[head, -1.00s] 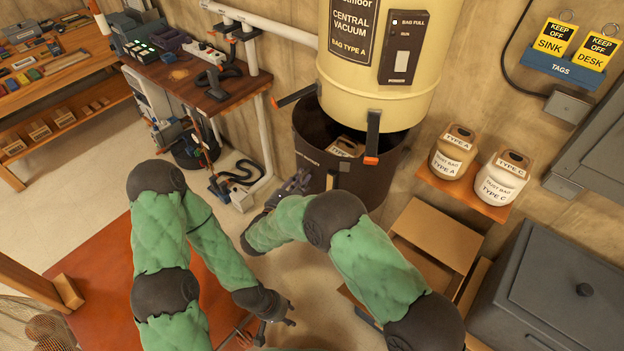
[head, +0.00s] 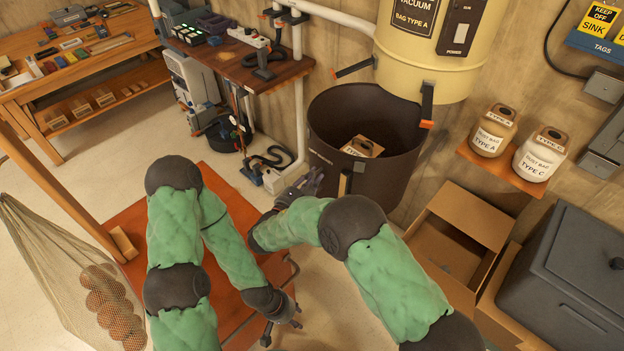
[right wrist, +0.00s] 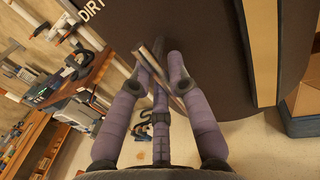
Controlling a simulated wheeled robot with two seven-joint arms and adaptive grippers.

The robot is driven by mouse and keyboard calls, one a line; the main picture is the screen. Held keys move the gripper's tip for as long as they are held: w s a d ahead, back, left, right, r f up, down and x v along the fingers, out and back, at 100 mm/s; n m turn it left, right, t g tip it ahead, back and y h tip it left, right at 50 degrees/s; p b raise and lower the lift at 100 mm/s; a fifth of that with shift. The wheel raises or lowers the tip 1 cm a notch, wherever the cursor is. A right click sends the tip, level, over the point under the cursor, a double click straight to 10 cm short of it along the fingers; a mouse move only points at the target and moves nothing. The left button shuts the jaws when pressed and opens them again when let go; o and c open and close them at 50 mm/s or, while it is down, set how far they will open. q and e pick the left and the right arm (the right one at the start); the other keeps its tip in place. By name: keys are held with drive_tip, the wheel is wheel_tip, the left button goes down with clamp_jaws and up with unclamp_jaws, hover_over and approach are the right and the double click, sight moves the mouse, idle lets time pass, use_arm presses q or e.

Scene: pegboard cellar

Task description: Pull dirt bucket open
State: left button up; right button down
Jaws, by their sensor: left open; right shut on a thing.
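The dark brown dirt bucket (head: 388,188) stands out in front of the cream central vacuum canister (head: 405,70) in the head view. Its top is widely uncovered, and a brown type-labelled dust bag (head: 362,147) shows inside. My right gripper (head: 312,182) is at the bucket's left front side. In the right wrist view, its fingers (right wrist: 160,75) are closed around a thin bar (right wrist: 157,68) beside the dark bucket wall (right wrist: 200,50), where "DIRT" lettering shows. My left gripper (head: 283,325) is open and empty, low in the head view, away from the bucket.
Dark latches with orange tips (head: 427,108) hang from the canister. An open cardboard box (head: 440,235) and a grey cabinet (head: 570,275) stand right of the bucket. A wall shelf (head: 500,170) holds two dust-bag jars. A workbench (head: 255,75) stands left, with floor equipment below it.

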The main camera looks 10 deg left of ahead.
drive_tip(key=shift+r, duration=0.1)
drive_tip(key=c, duration=1.2)
unclamp_jaws()
drive_tip(key=shift+o, duration=0.2)
wheel_tip(320, 180, up, 10)
drive_tip(key=shift+f, duration=0.1)
drive_tip(key=shift+a, duration=0.1)
